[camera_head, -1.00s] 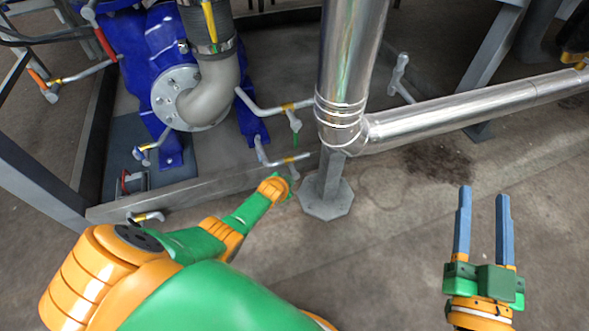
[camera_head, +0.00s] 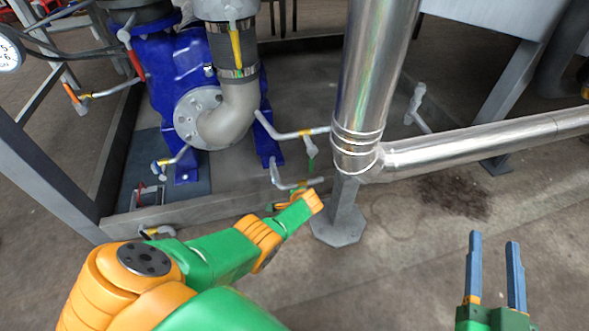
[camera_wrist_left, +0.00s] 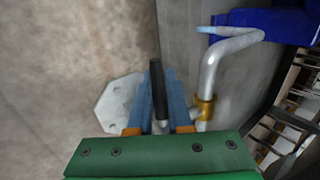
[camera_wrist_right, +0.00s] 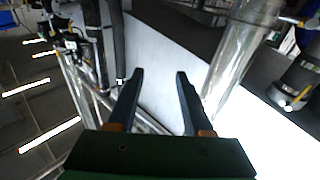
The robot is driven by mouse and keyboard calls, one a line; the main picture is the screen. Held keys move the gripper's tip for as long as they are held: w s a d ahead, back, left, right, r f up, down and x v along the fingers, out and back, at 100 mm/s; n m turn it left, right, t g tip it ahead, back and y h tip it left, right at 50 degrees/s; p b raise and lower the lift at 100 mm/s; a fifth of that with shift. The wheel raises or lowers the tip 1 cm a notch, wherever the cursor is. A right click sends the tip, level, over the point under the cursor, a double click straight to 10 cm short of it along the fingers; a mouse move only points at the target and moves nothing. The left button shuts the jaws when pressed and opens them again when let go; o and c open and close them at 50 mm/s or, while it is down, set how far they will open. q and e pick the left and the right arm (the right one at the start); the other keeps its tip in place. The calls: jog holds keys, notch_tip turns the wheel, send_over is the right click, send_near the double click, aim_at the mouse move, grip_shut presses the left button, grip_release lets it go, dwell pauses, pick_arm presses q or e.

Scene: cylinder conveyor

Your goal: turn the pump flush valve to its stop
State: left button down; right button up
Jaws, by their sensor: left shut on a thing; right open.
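In the left wrist view, a dark valve lever (camera_wrist_left: 156,85) stands between the blue fingers of my left gripper (camera_wrist_left: 158,92), which is shut on it. A grey pipe with a yellow collar (camera_wrist_left: 205,108) runs beside the fingers. In the head view, my left wrist hides its fingers and the lever; the wrist is low by the grey pipe (camera_head: 292,183) in front of the blue pump (camera_head: 180,80). My right gripper (camera_head: 494,242) is open and empty over bare floor at the lower right. Its spread fingers also show in the right wrist view (camera_wrist_right: 158,78).
A shiny vertical pipe (camera_head: 375,80) on a grey foot (camera_head: 340,228) stands just right of my left wrist. A shiny pipe (camera_head: 480,148) runs off right. A low curb (camera_head: 200,210) edges the pump area. Another lever with a green handle (camera_head: 310,147) is close behind.

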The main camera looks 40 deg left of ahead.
dwell(0.3)
pick_arm(q)
jog(key=c, duration=0.8)
grip_release()
jog(key=shift+c, duration=0.2)
jog(key=p+v, duration=0.7)
pick_arm(e)
jog(key=s+d+f+g+h, duration=0.1)
jog(key=s+d+f+g, duration=0.1)
jog(key=s+f+g, duration=0.3)
jog(key=s+d+f+g+h, duration=0.1)
jog(key=s+f+g, duration=0.4)
jog(key=f, duration=0.8)
jog(key=s+d+f+m+g+h, duration=0.1)
jog(key=s+d+f+g+h, duration=0.1)
jog(key=s+f+g, duration=0.3)
jog(key=shift+s+d+f+g, duration=0.15)
jog(key=shift+d+f+g, duration=0.2)
jog(key=shift+f, duration=1.9)
